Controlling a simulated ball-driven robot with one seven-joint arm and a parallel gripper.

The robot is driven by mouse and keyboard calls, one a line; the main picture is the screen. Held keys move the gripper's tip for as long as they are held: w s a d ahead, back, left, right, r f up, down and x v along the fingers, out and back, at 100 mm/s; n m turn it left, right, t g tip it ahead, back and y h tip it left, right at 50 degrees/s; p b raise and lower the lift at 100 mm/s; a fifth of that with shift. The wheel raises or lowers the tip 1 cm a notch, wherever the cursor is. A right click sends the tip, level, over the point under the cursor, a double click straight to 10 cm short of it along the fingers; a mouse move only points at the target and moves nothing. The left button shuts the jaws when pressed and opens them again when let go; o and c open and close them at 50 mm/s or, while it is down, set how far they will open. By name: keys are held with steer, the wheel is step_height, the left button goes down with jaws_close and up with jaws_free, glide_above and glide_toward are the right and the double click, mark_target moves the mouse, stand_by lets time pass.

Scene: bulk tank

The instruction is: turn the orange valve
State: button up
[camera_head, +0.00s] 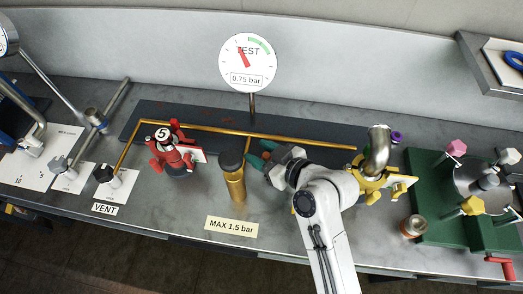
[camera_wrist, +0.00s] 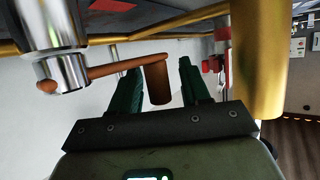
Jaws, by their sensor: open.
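The orange valve shows in the wrist view as a brown-orange lever (camera_wrist: 105,70) running from a chrome stem at the left to a hanging round grip (camera_wrist: 157,84). My gripper (camera_wrist: 160,68) is open, with one dark green finger on each side of that grip. A gap shows between the grip and the right finger; whether the left finger touches it I cannot tell. In the head view my gripper (camera_head: 262,158) is over the bench, right of a brass cylinder (camera_head: 233,181). I cannot make out the orange lever there; my wrist and arm cover that area.
The brass cylinder stands close beside my gripper. A red valve (camera_head: 175,157) is to the left and a yellow valve (camera_head: 370,190) to the right. A brass pipe (camera_head: 255,136) runs behind. A gauge (camera_head: 247,63) reads 0.75 bar. A "MAX 1.5 bar" sign (camera_head: 231,226) lies in front.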

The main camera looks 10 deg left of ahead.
jaws_close()
stand_by(0.4)
